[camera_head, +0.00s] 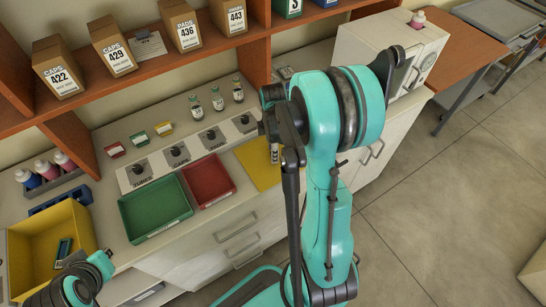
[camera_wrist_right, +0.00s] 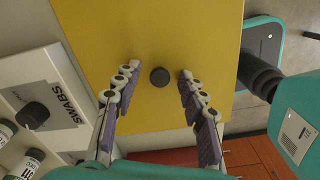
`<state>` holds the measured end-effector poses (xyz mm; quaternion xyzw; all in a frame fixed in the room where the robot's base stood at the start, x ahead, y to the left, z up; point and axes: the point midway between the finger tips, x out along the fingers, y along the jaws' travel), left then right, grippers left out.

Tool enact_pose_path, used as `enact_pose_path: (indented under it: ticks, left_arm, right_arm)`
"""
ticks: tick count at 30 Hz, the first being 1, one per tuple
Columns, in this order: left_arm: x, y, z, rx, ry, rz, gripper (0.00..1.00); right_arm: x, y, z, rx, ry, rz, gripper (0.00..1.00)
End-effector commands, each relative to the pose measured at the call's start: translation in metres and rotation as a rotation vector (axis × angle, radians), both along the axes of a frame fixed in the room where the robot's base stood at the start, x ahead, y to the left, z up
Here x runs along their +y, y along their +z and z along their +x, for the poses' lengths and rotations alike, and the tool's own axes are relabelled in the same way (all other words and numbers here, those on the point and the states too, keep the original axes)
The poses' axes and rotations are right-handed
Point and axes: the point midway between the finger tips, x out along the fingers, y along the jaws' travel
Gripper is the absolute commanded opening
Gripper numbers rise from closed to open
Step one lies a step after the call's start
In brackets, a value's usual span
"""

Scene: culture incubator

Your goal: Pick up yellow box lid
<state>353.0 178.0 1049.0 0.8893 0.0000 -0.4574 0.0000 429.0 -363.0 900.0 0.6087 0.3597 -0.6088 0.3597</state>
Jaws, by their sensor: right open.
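The yellow box lid (camera_head: 259,165) lies flat on the counter at the right of the red tray, partly behind my right arm. In the right wrist view the lid (camera_wrist_right: 210,40) fills the upper middle, with a round black knob (camera_wrist_right: 159,77) on it. My right gripper (camera_wrist_right: 158,72) is open, one finger on each side of the knob, with gaps on both sides. Its height above the lid is hard to judge. The open yellow box (camera_head: 28,262) is at the lower left of the head view. My left gripper (camera_head: 65,252) is near this box, small and unclear.
A green tray (camera_head: 155,208) and a red tray (camera_head: 208,182) sit left of the lid. Behind are a white dispenser row with a SWABS label (camera_wrist_right: 55,90), small bottles (camera_head: 217,99) and a shelf with cardboard boxes (camera_head: 60,68). A white machine (camera_head: 360,45) stands at the right.

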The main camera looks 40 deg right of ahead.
Motion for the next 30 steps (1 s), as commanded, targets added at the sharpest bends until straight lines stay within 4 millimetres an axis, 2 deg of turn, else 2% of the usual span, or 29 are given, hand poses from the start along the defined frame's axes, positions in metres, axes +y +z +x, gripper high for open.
enact_pose_path:
  ticks: [2, 6, 7, 20, 23, 28, 30]
  left_arm:
    - [0.000, 0.000, 0.000, 0.000, 0.000, 0.000, 0.00]
    - [0.000, 0.000, 0.000, 0.000, 0.000, 0.000, 0.00]
    - [0.000, 0.000, 0.000, 0.000, 0.000, 0.000, 0.00]
    - [0.000, 0.003, 0.000, 0.000, 0.000, 0.000, 0.00]
    - [0.000, 0.008, 0.000, 0.000, 0.000, 0.000, 0.00]
    - [0.000, 0.021, 0.000, 0.000, 0.000, 0.000, 0.00]
    - [0.000, 0.024, 0.000, 0.000, 0.000, 0.000, 0.00]
  right_arm:
    - [0.000, 0.001, 0.000, 0.000, 0.000, 0.000, 0.39]
    - [0.000, 0.001, 0.000, 0.000, 0.000, 0.000, 0.02]
    - [0.000, 0.001, 0.000, 0.000, 0.000, 0.000, 0.00]
    - [0.000, 0.006, 0.000, 0.000, 0.000, 0.000, 0.00]
    - [0.000, 0.016, 0.000, 0.000, 0.000, 0.000, 0.00]
    - [0.000, 0.048, 0.000, 0.000, 0.000, 0.000, 0.00]
    - [0.000, 0.055, -0.018, 0.000, -0.003, 0.000, 0.00]
